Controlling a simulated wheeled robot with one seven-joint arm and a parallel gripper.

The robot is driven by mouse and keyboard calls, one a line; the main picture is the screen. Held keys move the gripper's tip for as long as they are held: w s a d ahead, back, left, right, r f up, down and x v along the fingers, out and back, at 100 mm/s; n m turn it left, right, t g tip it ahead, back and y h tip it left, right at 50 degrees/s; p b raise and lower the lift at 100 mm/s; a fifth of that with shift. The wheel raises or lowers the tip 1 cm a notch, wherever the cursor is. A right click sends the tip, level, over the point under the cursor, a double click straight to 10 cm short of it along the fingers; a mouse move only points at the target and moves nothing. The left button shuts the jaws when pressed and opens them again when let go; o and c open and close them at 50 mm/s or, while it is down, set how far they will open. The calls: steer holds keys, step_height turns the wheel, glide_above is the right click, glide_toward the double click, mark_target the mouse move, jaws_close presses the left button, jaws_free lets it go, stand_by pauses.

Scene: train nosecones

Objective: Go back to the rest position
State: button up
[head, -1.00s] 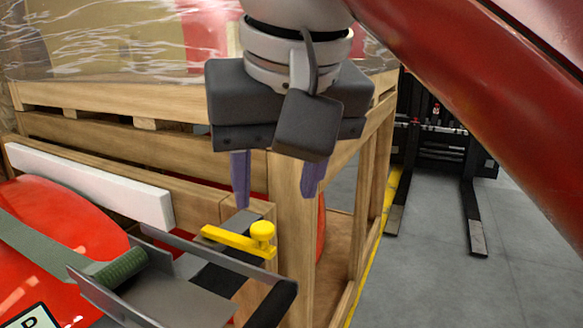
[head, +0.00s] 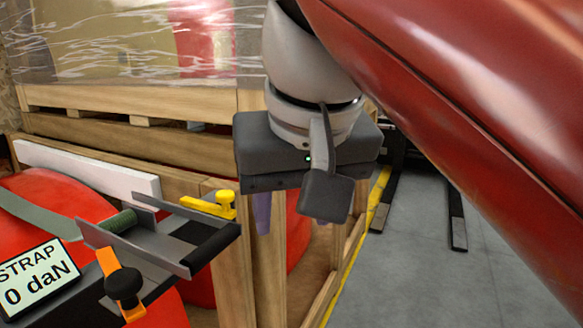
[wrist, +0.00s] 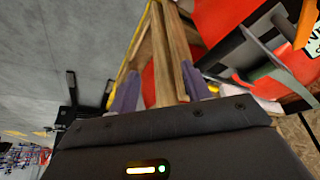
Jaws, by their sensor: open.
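My gripper (head: 285,215) hangs fingers-down in front of the wooden crate's corner post in the head view. Its left purple finger shows there; the other is mostly hidden behind the grey camera block. In the wrist view both purple fingers of my gripper (wrist: 158,92) stand apart with nothing held between them. The ratchet (head: 165,240), a grey metal frame with a yellow lever (head: 210,206) and a green strap roll, lies left of my gripper, apart from it. An orange clamp with a black knob (head: 123,284) sits at its near end.
The wooden crate (head: 90,136) with wrapped goods on top stands behind. Red nosecones (head: 50,190) lie at the left, beside a STRAP display (head: 38,280) reading 0 daN. A forklift (head: 458,215) stands at the right on open grey floor, past a yellow line.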

steer(key=d+f+m, duration=0.1)
steer(key=d+f, duration=0.4)
steer(key=f, duration=0.4)
steer(key=d+f+m, duration=0.1)
steer(key=d+f, duration=0.4)
steer(key=f, duration=0.4)
steer(key=s+d+f+m+t+h, duration=0.1)
steer(key=d+f, duration=0.4)
steer(key=f, duration=0.5)
